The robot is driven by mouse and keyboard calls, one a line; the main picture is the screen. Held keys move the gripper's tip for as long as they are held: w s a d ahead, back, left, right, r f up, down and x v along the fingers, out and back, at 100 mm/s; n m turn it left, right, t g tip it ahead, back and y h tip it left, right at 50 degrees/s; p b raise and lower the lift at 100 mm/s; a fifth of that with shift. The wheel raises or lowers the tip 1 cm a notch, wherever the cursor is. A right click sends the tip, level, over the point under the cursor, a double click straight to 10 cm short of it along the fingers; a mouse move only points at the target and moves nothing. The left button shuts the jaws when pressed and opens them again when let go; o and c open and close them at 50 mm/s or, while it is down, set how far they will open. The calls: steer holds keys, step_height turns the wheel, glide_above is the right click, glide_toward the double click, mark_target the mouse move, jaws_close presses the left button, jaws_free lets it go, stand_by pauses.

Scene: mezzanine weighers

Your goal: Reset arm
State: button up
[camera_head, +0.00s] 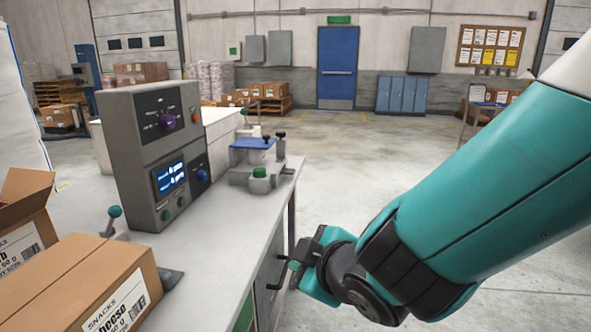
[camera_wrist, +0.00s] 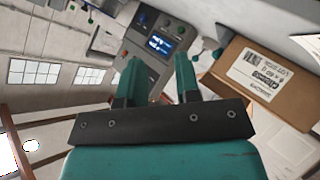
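My teal arm comes in from the right in the head view. My gripper (camera_head: 296,267) hangs low beside the right side of the workbench (camera_head: 215,250), below the bench top and close to its front panel; its fingers are partly hidden there. In the wrist view my gripper (camera_wrist: 157,75) shows two teal fingers standing apart with a clear gap between them. Nothing is held in that gap. The grey control box shows behind the fingers.
The grey control box (camera_head: 158,150) with a lit display stands on the bench. A small blue-topped scale (camera_head: 253,150) sits at the bench's far right corner. Cardboard snack boxes (camera_head: 85,285) fill the near left. Open floor (camera_head: 400,145) lies beyond, toward a blue door (camera_head: 338,65).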

steer(key=s+d+r+m+g+h+p, duration=0.1)
steer(key=s+d+r+m+g, duration=0.3)
steer(key=s+d, duration=0.3)
steer(key=s+d+r+m+g+p, duration=0.2)
steer(key=s+d+r+m+g, duration=0.2)
steer(key=s, duration=0.7)
steer(key=d+g, duration=0.2)
steer(key=shift+s+d+g+h, duration=0.3)
steer(key=shift+s+d+h, duration=0.05)
steer(key=shift+d+h, duration=0.05)
steer(key=shift+r, duration=0.1)
